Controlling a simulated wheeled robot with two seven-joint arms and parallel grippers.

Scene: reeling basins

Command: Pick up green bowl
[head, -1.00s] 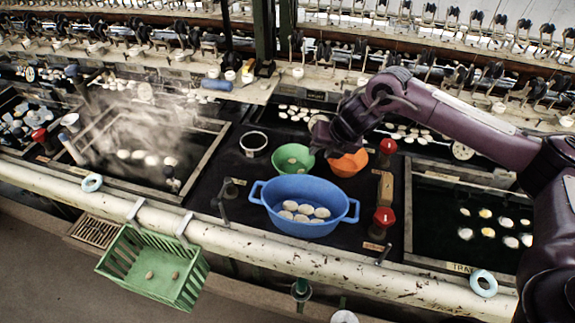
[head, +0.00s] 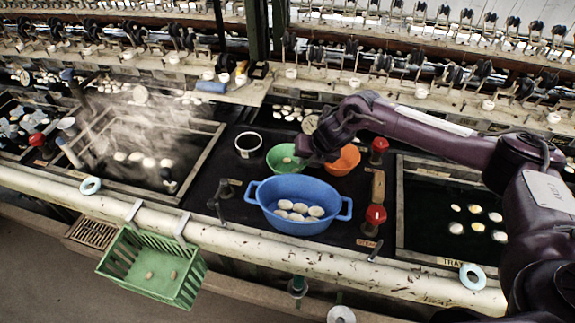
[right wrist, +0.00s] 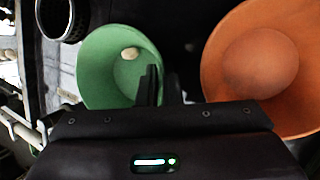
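The green bowl (head: 280,160) stands on the dark counter behind the blue basin. It also shows in the right wrist view (right wrist: 105,80), with one pale cocoon inside near its far side. My right gripper (head: 304,154) is at the bowl's right rim. In the right wrist view its two fingers (right wrist: 161,88) are close together, one on the inner side of the rim and one on the outer side, so they look shut on the rim. The exact contact is partly hidden. The bowl looks upright and at counter level. My left gripper is not in view.
An orange bowl (head: 343,161) stands close to the right of my gripper. The blue basin (head: 297,220) with several cocoons is in front, a dark-filled round cup (head: 248,143) to the left. Red-topped posts (head: 378,146) stand at right. A green basket (head: 150,266) hangs at front.

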